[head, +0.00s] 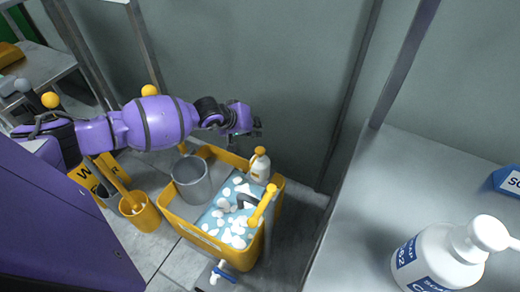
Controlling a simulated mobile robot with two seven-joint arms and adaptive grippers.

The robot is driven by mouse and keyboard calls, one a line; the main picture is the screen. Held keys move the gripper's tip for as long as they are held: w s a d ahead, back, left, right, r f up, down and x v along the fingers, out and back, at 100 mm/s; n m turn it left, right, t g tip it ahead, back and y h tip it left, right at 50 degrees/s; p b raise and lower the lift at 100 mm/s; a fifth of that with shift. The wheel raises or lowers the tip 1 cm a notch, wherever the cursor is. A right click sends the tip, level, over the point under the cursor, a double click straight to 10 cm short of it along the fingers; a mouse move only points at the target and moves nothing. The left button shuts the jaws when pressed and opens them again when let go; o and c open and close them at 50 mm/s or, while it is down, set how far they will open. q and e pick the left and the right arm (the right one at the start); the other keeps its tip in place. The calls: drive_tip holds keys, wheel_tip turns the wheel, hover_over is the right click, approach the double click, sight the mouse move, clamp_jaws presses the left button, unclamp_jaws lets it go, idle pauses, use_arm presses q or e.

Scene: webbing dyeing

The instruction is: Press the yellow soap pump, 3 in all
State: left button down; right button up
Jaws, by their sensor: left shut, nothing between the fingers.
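The soap bottle (260,168) is small and pale, with a yellow pump top (260,151). It stands upright at the back right corner of the yellow tub in the head view. My left gripper (256,130) is shut and empty. It hangs just above the pump top in the picture, and a small gap seems to show between them; I cannot tell the exact height. My right gripper is not in view.
The yellow tub (168,203) holds a grey metal bucket (192,182) and blue liquid with white pieces. A yellow pail (146,217) stands left. A grey table (375,190) at right bears a large white pump bottle (420,258) and a blue box (508,181).

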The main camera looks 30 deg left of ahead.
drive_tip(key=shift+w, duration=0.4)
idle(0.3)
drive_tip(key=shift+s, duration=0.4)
